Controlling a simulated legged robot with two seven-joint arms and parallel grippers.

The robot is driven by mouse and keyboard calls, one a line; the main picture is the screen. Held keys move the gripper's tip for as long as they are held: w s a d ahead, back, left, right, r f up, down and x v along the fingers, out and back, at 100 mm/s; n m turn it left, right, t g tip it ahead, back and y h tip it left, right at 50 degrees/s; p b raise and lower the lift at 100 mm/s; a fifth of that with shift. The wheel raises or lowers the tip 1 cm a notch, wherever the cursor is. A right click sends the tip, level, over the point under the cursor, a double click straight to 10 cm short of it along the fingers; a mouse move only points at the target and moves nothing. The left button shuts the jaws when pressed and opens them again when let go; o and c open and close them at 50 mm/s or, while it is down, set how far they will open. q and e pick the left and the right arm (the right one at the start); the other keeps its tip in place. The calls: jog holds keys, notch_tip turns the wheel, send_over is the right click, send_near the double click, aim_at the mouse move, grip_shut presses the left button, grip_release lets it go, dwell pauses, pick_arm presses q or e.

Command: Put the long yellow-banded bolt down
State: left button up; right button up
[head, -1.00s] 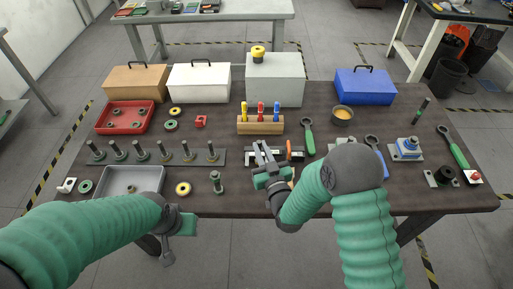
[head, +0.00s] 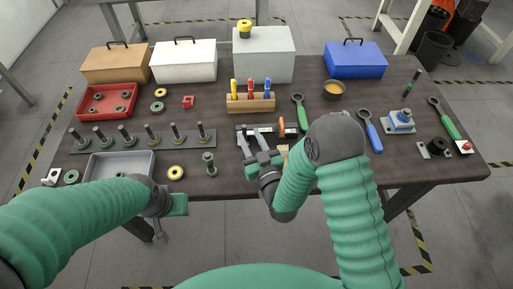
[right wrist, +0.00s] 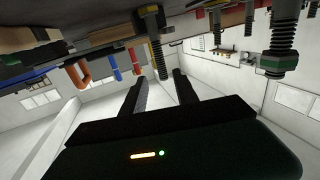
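My right gripper (head: 252,144) hangs over the front middle of the table, its fingers apart, just in front of a black clamp (head: 268,130). In the right wrist view, which is upside down, a threaded bolt (right wrist: 157,60) shows between the two fingertips, with gaps on both sides. Several bolts stand upright in a rack (head: 140,142), some with yellowish bands. A loose bolt (head: 209,160) stands left of the right gripper. My left gripper (head: 160,230) is at the front edge, its fingers unclear.
A grey tray (head: 120,165) and a yellow ring (head: 175,172) lie front left. A screwdriver block (head: 252,103) stands behind the clamp. Wrenches and a blue device (head: 399,120) are at the right; cases line the back.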

jog(key=v, duration=1)
jog(key=shift+s+d+r, duration=0.1)
jog(key=shift+s+d, duration=0.05)
jog(key=shift+d, duration=0.2)
jog(key=shift+a, duration=0.1)
jog(key=w+d+f+g+h, duration=0.2)
jog(key=w+d+f+g, duration=0.1)
jog(key=g, duration=0.1)
jog(key=d+g, duration=0.1)
jog(key=s+d+g+h, duration=0.1)
jog(key=d, duration=0.1)
jog(key=s+d+f+m+g+h, duration=0.1)
jog(key=d, duration=0.1)
jog(key=shift+s+f+g, duration=0.1)
jog(key=shift+s+g, duration=0.05)
jog(key=shift+g, duration=0.25)
jog(key=s+d+r+m+g, duration=0.1)
jog(key=s+d+g, duration=0.2)
jog(key=s, duration=0.3)
jog(key=s+d+r+m+g+h, duration=0.1)
jog(key=s+d+g, duration=0.2)
jog(key=s, duration=0.4)
jog(key=shift+d+r+m+g+h, duration=0.3)
jog(key=shift+d+r+g, duration=0.05)
jog(key=shift+d+g, duration=0.1)
jog(key=shift+w, duration=0.1)
jog(key=shift+c, duration=0.4)
